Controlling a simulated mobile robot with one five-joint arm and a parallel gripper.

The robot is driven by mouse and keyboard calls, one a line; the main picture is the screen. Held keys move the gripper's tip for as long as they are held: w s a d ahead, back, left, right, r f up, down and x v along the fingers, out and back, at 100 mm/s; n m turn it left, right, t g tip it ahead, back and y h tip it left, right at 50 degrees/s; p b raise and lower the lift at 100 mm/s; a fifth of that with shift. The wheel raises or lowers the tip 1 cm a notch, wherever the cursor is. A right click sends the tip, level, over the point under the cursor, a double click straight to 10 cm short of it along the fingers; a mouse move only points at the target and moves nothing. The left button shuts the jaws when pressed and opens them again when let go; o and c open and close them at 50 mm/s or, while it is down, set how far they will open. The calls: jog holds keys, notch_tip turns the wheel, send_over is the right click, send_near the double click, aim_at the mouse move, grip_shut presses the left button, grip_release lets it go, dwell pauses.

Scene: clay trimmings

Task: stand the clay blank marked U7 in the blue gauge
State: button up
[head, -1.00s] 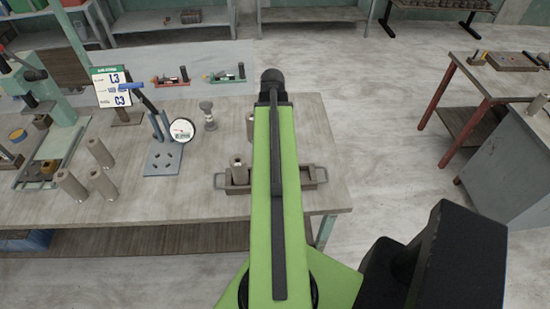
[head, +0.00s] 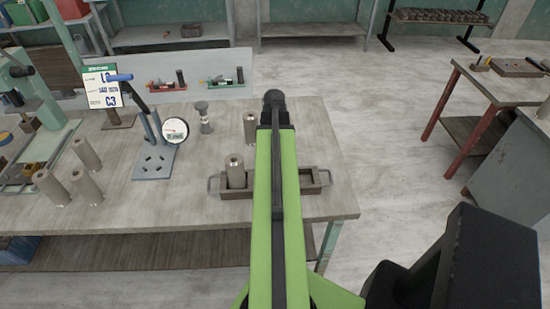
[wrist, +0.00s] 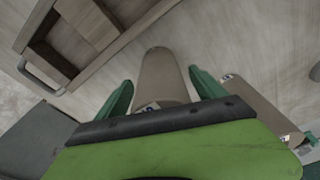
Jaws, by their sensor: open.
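In the wrist view, a grey-brown clay cylinder (wrist: 160,72) lies between the two green fingers of my open gripper (wrist: 160,80). A small label shows on it, too small to read. Another labelled cylinder (wrist: 255,105) is to the right. In the head view, my arm hides the gripper. One cylinder (head: 250,127) stands beside the arm, and another (head: 236,168) stands in the tray. Three more (head: 86,153) stand at the left of the table. I cannot tell which is U7.
A brown tray (head: 212,190) with handles sits at the table's front and shows at upper left in the wrist view (wrist: 115,47). A sign card (head: 101,88) and a grey stand (head: 204,118) are near the gauge. Green equipment (head: 45,125) fills the left end.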

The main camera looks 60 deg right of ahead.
jog(key=shift+r, duration=0.15)
grip_shut()
dwell(0.5)
